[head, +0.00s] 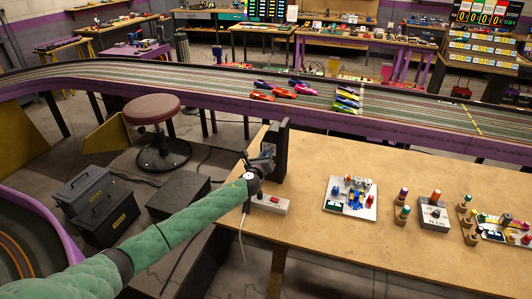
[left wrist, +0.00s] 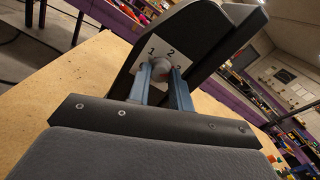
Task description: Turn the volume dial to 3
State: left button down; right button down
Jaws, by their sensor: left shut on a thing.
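The volume dial (left wrist: 160,68) is a small grey round knob with a reddish mark on its face. It sits on a white plate (left wrist: 150,45) printed with 1, 2 and a partly covered third figure. The plate is on a black upright box, a speaker-like block (head: 283,150), standing at the left end of the wooden table. My left gripper (head: 262,165) reaches to the box from the left. In the left wrist view its two blue fingers (left wrist: 159,76) are shut on the dial, one on each side. The dial's pointer direction is unclear. My right gripper is not in view.
A power strip (head: 270,204) with a white cable lies just in front of the box. A white tool board (head: 350,198), a grey box with an orange knob (head: 434,212) and several small bottles stand farther right. A purple-edged slot track (head: 200,93) runs behind. The table (head: 330,250) is clear in front.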

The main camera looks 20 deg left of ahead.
pick_arm(q)
jog(key=shift+f+m+p, duration=0.1)
jog(key=shift+m+p, duration=0.2)
jog(key=shift+m, duration=0.4)
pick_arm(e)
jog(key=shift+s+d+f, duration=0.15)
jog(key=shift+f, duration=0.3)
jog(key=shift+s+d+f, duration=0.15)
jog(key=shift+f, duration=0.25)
pick_arm(q)
jog(key=c, duration=1.3)
grip_release()
jog(key=shift+o, duration=0.2)
jog(key=s+p, duration=0.2)
jog(key=s, duration=0.5)
jog(key=shift+s, duration=0.35)
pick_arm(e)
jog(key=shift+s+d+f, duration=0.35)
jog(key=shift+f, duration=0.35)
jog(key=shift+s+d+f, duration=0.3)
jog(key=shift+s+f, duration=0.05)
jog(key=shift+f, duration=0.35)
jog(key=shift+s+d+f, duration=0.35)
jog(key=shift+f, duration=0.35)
pick_arm(q)
jog(key=shift+a, duration=0.15)
